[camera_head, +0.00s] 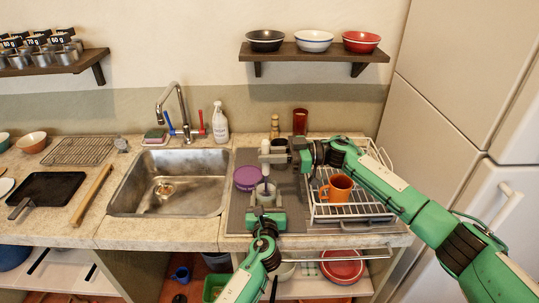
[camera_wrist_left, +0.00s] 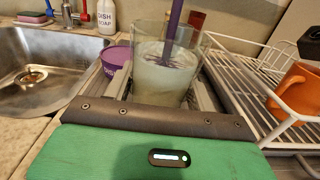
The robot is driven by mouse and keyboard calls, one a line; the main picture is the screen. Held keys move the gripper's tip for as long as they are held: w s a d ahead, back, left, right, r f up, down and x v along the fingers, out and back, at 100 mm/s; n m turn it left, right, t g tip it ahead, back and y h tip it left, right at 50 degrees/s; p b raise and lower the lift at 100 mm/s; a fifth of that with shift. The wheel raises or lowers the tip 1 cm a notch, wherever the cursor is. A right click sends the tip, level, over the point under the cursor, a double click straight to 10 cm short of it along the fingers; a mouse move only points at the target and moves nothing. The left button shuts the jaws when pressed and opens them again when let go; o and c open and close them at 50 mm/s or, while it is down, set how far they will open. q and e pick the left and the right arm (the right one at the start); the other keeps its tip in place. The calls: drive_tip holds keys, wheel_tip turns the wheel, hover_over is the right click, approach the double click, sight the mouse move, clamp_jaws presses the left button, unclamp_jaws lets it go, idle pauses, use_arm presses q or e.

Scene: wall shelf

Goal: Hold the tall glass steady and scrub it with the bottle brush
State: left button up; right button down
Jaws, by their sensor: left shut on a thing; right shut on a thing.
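The tall glass (camera_head: 265,194) stands upright on the grey mat right of the sink. In the left wrist view the clear glass (camera_wrist_left: 158,78) looks cloudy in its lower part. My left gripper (camera_head: 265,206) is shut on the glass from the front, one finger on each side. The bottle brush (camera_head: 266,171) has a purple shaft. In the left wrist view the brush (camera_wrist_left: 174,22) stands nearly upright inside the glass, its bristle head below the rim. My right gripper (camera_head: 267,153) is shut on the brush above the glass; its fingers partly hide the handle.
A purple tub (camera_head: 247,178) stands close left of the glass. A white dish rack (camera_head: 350,211) with an orange mug (camera_head: 337,189) is close on the right. A dark red cup (camera_head: 300,121) and a small bottle (camera_head: 275,126) stand behind. The sink (camera_head: 170,185) is left.

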drive_tip(key=shift+r, duration=2.45)
drive_tip(key=shift+f, duration=2.5)
drive_tip(key=shift+r, duration=0.15)
drive_tip(key=shift+r, duration=2.35)
drive_tip(key=shift+f, duration=2.5)
drive_tip(key=shift+r, duration=0.15)
